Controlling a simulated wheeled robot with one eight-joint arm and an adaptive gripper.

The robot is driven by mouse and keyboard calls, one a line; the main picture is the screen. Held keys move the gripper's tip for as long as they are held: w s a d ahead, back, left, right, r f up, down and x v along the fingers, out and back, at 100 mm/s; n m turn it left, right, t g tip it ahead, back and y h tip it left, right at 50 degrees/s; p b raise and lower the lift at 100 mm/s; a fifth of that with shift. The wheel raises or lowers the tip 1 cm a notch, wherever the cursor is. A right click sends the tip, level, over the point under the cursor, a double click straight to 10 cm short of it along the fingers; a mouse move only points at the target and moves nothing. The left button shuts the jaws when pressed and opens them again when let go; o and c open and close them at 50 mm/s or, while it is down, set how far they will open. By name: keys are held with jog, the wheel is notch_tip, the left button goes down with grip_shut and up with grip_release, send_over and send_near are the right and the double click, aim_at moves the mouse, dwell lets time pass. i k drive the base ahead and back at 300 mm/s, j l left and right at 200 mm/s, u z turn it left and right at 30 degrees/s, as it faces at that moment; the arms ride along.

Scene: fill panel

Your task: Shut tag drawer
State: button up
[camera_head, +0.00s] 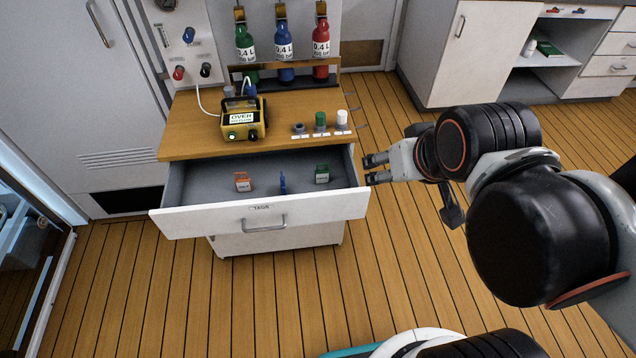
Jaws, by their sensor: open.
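The tag drawer (338,206) is pulled well out of the wooden-topped cabinet. Its white front carries a "TAGS" label and a grey bar handle (264,224). Inside stand an orange tag (243,181), a blue tag (283,182) seen nearly edge-on, and a green tag (322,174). My gripper (372,169) is at the right side of the drawer, behind its front panel in the picture, with its fingers pointing left. The fingers are open with nothing between them. I cannot tell whether they touch the drawer's side.
A yellow device (243,118) and small knobs or caps (320,121) sit on the cabinet top (190,140). Green, blue and red bottles (321,40) hang behind. A lower drawer (280,240) is shut. The wooden floor (300,300) in front is clear. White cabinets (470,60) stand at back right.

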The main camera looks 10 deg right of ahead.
aim_at(201, 197)
jog(key=j+z, duration=0.1)
jog(key=j, duration=1.55)
jog(key=k+j, duration=0.15)
jog(key=j, duration=0.35)
jog(key=i+z, duration=0.1)
jog(key=i+l, duration=0.05)
jog(key=i, duration=0.05)
